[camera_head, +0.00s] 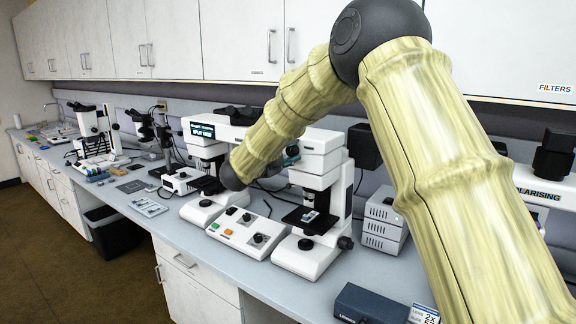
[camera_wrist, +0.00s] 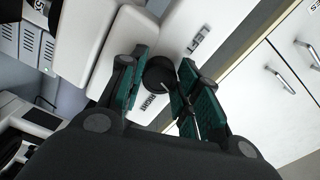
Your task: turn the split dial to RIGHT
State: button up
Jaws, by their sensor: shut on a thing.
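The split dial (camera_wrist: 159,74) is a round black knob on the white housing, seen in the wrist view. A RIGHT label (camera_wrist: 151,103) lies below it and a LEFT label (camera_wrist: 198,40) above and to the right. My gripper (camera_wrist: 164,62) has its teal-padded fingers on either side of the knob, shut on it. The knob's pointer cannot be made out. In the head view my arm covers the middle of the bridge between two white microscope stands, and the dial is hidden.
A control box (camera_head: 246,230) with coloured buttons sits between the stands. The right stand (camera_head: 320,160) carries a stage with a sample. Grey stacked boxes (camera_head: 383,222) stand to its right. A dark box (camera_head: 370,304) lies near the front edge. Wall cabinets (camera_head: 240,40) hang above.

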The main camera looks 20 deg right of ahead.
jog(key=m+b, duration=0.2)
jog(key=b, duration=0.1)
jog(key=m+b, duration=0.2)
jog(key=b, duration=0.1)
jog(key=shift+f, duration=0.3)
jog(key=shift+r+m+b, duration=0.15)
jog(key=shift+m+b, duration=0.35)
jog(key=shift+b, duration=0.3)
jog(key=shift+r, duration=0.1)
jog(key=o, duration=1)
jog(key=shift+o, duration=0.2)
jog(key=shift+a, duration=0.1)
jog(key=v, duration=1.2)
